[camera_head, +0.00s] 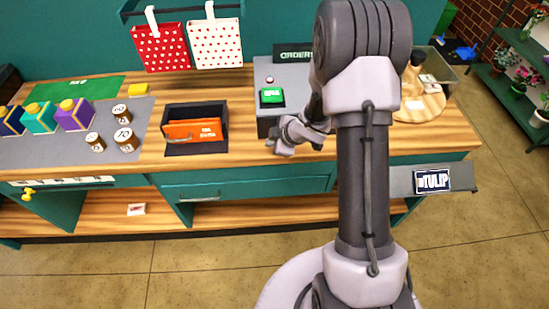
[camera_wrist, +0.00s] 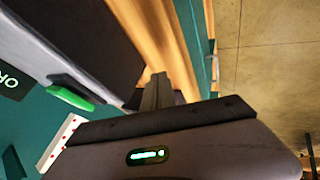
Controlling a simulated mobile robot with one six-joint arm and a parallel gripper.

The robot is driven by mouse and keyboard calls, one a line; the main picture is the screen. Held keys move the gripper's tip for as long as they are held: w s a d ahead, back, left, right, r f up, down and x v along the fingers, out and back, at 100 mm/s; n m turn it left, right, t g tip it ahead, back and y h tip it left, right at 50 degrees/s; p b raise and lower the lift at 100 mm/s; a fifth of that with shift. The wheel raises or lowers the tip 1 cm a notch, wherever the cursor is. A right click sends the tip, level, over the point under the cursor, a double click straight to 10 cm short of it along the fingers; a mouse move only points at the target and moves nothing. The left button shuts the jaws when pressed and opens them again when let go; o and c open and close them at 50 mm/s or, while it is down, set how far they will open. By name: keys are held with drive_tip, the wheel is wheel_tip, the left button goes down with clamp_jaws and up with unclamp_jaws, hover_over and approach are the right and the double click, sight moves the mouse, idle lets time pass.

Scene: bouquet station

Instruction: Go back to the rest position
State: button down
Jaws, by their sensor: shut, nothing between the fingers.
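My gripper (camera_head: 281,142) is at the end of my raised arm, over the front part of the wooden counter (camera_head: 240,151), just in front of the grey order box. In the wrist view its fingers (camera_wrist: 158,92) show as a dark closed pair with nothing between them. The order box (camera_head: 264,78) carries a lit green button or screen (camera_head: 272,96), which also shows in the wrist view (camera_wrist: 72,95). My arm hides part of the box and the counter behind it.
A black tray (camera_head: 168,136) with orange cards (camera_head: 193,129) sits left of my gripper. A round wooden board (camera_head: 420,103) is at the right. A TULIP sign (camera_head: 432,181) juts from the counter's right front.

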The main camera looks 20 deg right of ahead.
drive_tip(key=s+d+r+m+t+h+b, duration=0.1)
drive_tip(key=s+d+r+m+h+b, duration=0.2)
drive_tip(key=r, duration=0.4)
drive_tip(key=s+d+r+m+h+b, duration=0.2)
drive_tip(key=r+m+b, duration=0.2)
drive_tip(key=r+m, duration=0.15)
drive_tip(key=s+a+m+g+y+b, duration=0.1)
drive_tip(key=s+a+m+y+b, duration=0.1)
drive_tip(key=s+a+m+b, duration=0.2)
drive_tip(key=s+a+r+m+g+y+b, duration=0.1)
drive_tip(key=s+a+m+b, duration=0.3)
drive_tip(key=s+a, duration=0.7)
drive_tip(key=s+m+y, duration=0.1)
drive_tip(key=s, duration=0.6)
